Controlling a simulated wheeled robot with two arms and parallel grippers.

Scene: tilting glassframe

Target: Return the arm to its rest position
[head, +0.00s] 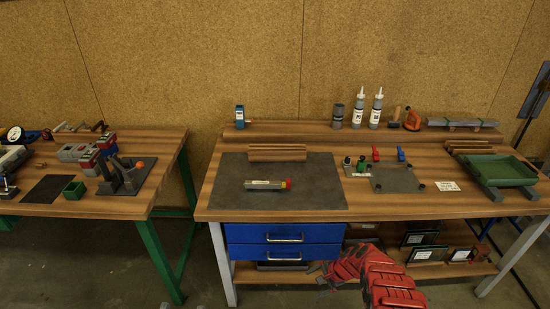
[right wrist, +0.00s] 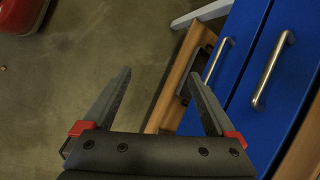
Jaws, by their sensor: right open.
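My right arm (head: 390,287) comes in red from the bottom of the head view. Its gripper (head: 325,282) is in front of the workbench, below the bench top and near the blue drawers. In the right wrist view the right gripper (right wrist: 160,78) has its two grey fingers spread apart with nothing between them. Past the fingers are the concrete floor and the wooden lower shelf (right wrist: 182,82). My left arm and left gripper are not in view.
Blue drawers (head: 260,246) with metal handles stand close to the right gripper. A second table (head: 110,207) is at left.

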